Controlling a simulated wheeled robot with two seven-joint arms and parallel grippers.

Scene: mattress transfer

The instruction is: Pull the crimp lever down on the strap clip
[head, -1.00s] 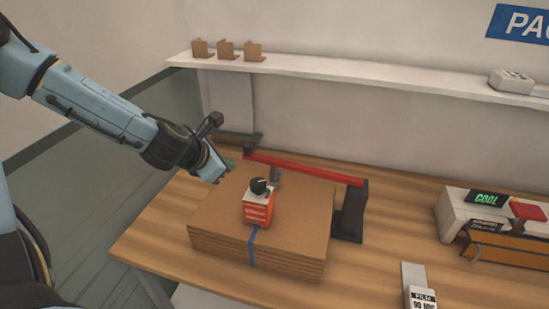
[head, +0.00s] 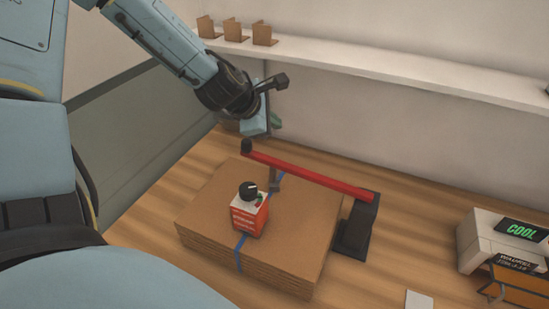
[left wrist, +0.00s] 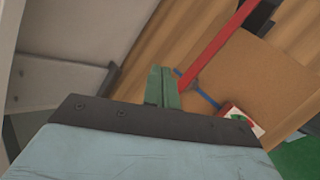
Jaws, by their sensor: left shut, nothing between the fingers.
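A long red lever (head: 310,175) with a black knob (head: 246,147) at its left end runs from a dark post (head: 354,228) over the back of a cardboard stack (head: 205,205). A small grey piece (head: 275,187), possibly the strap clip, sits beneath it on the blue strap (head: 240,252). My left gripper (head: 273,122) is just behind and above the knob, apart from it in the picture. Its green fingers (left wrist: 162,87) are together and empty in the left wrist view, where part of the red lever (left wrist: 215,45) shows beyond them. My right gripper is not visible.
A red-orange box with a black dial (head: 249,214) stands on the stack by the strap. A white device with a green COOL display (head: 485,240) is at the right. A shelf (head: 390,72) with small cardboard pieces runs along the back wall.

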